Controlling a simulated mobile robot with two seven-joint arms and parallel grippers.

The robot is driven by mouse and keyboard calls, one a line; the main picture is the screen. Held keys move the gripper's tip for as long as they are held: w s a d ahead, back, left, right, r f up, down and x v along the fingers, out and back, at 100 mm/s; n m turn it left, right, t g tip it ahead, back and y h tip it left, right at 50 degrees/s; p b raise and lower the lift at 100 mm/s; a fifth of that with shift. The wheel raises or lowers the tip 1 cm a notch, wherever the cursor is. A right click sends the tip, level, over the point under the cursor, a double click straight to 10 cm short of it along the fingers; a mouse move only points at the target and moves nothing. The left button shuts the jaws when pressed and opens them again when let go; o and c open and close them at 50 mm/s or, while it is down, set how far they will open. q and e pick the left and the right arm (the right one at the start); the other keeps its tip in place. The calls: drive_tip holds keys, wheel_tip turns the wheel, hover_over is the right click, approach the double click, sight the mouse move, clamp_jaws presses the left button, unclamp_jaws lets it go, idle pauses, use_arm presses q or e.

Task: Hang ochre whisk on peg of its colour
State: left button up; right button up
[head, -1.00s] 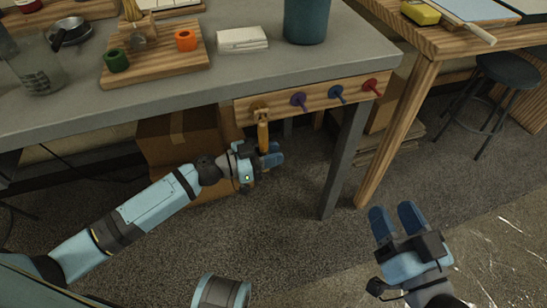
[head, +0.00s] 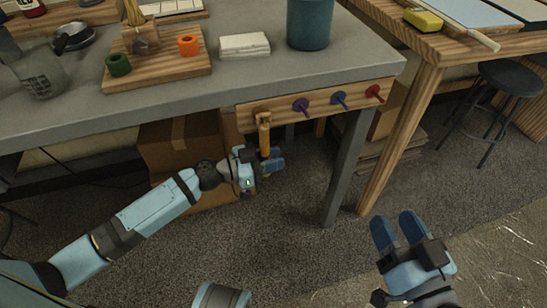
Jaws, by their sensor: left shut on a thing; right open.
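The ochre whisk (head: 264,136) hangs upright in front of the left end of the wooden peg rail (head: 320,103), its top at the leftmost peg. That peg's colour is mostly hidden behind the whisk top, and I cannot tell whether the whisk rests on it. My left gripper (head: 268,164) is shut on the lower part of the whisk, below the rail. The other pegs are purple (head: 301,105), blue (head: 339,98) and red (head: 374,93), all bare. My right gripper (head: 400,232) is open and empty at lower right, away from the rail.
The rail is on the front edge of the grey table (head: 240,80). A wooden board (head: 160,75) with green and orange rings, a white block (head: 244,45) and a blue-green pot (head: 309,24) stand on it. A cardboard box (head: 180,150) is under the table. A stool (head: 510,78) stands at right.

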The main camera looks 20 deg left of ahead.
use_arm(q)
drive_tip(key=o, duration=1)
